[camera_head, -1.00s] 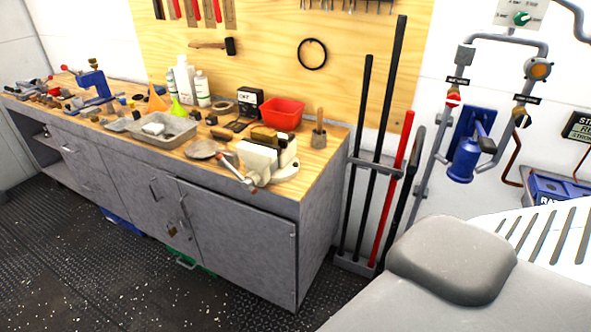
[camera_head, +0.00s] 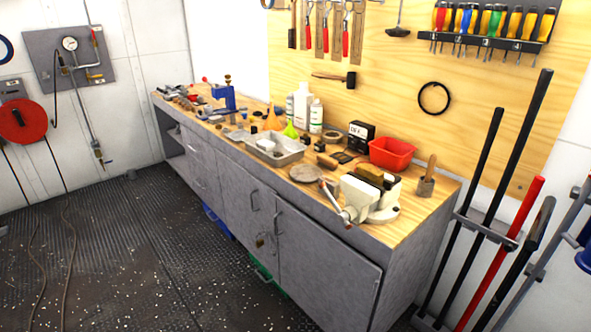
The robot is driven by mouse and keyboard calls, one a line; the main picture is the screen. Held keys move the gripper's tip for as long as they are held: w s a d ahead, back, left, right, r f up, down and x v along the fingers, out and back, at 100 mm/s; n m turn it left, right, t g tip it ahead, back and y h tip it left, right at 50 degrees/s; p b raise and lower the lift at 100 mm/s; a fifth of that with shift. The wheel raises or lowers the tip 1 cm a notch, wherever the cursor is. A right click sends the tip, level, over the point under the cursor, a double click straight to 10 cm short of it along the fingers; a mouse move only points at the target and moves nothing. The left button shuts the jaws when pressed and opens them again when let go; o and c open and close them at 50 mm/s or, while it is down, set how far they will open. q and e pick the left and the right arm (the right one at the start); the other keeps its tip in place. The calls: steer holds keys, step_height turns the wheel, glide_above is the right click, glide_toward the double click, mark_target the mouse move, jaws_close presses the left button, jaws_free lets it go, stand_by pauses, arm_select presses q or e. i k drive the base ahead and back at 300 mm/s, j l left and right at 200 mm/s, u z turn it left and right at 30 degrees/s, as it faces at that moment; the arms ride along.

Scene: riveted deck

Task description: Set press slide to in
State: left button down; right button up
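A small blue press (camera_head: 229,99) stands on the far left part of the wooden workbench top (camera_head: 418,213). It has a dark knob on top, and a lever with a red end shows just left of it. The press is small in this view, and I cannot tell the position of its slide. Neither of my grippers is in view.
A white vise (camera_head: 370,196) stands at the bench's near end, with a red bin (camera_head: 391,153) behind it. A grey tray (camera_head: 275,149) and bottles lie between vise and press. Long bars (camera_head: 503,240) stand in a rack at right.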

mark_target(209, 112)
steer(key=u, duration=0.2)
steer(key=i+u, duration=0.2)
steer(key=i, duration=0.3)
steer(key=i+u, duration=0.4)
steer(key=i, duration=0.2)
steer(key=i+l+u, duration=0.1)
steer(key=i+u, duration=0.3)
steer(key=i, duration=1.65)
steer(key=i+z, duration=0.35)
steer(key=i, duration=0.25)
steer(key=i+j+z, duration=0.3)
steer(key=i, duration=0.3)
steer(key=i+z, duration=0.1)
steer(key=z, duration=0.15)
steer(key=i+z, duration=0.35)
